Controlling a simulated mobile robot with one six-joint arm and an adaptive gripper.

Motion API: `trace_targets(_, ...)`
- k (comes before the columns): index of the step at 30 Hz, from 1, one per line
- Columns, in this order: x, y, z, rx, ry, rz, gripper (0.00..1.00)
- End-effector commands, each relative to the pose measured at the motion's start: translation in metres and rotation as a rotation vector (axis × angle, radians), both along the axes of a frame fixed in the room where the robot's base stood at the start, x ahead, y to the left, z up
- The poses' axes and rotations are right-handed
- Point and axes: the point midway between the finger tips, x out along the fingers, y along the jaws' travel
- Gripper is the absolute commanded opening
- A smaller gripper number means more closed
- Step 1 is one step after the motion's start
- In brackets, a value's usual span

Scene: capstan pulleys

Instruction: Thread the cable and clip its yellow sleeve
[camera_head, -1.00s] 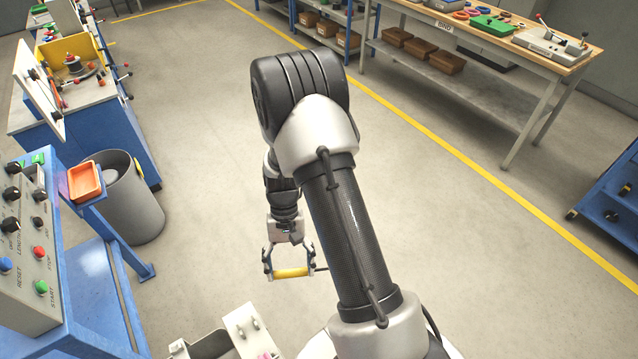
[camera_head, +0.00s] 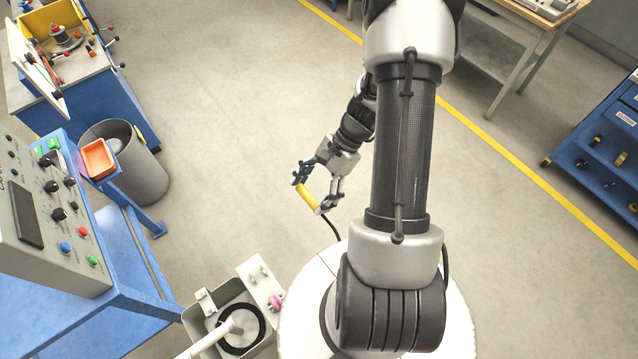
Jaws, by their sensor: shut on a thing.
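My gripper (camera_head: 313,192) is shut on the yellow sleeve (camera_head: 307,198) and holds it above the bare floor, near the middle of the view. The sleeve is tilted, with one fingertip at each end. A black cable (camera_head: 332,227) runs from its lower end down toward my white base and goes out of sight there. A grey open box (camera_head: 192,317) at the bottom holds a black ring (camera_head: 238,330). A pale plate (camera_head: 259,280) with pegs and a small pink wheel (camera_head: 276,302) sits on its edge. I cannot tell where a clip is.
A blue bench with a grey control panel (camera_head: 40,220) stands at the left. An orange tray (camera_head: 98,158) and a grey bin (camera_head: 145,172) are beside it. A workstation with a spool (camera_head: 65,38) is at upper left. The middle floor is clear. A blue rack (camera_head: 600,150) stands right.

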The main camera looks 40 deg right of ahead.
Motion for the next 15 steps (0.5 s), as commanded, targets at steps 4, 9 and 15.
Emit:
trace_targets(4,0.000,0.030,-0.001,0.000,0.001,0.006,0.45)
trace_targets(9,0.000,0.062,-0.002,-0.001,0.000,0.007,0.45)
trace_targets(15,0.000,0.089,-0.001,-0.001,-0.001,0.006,0.45)
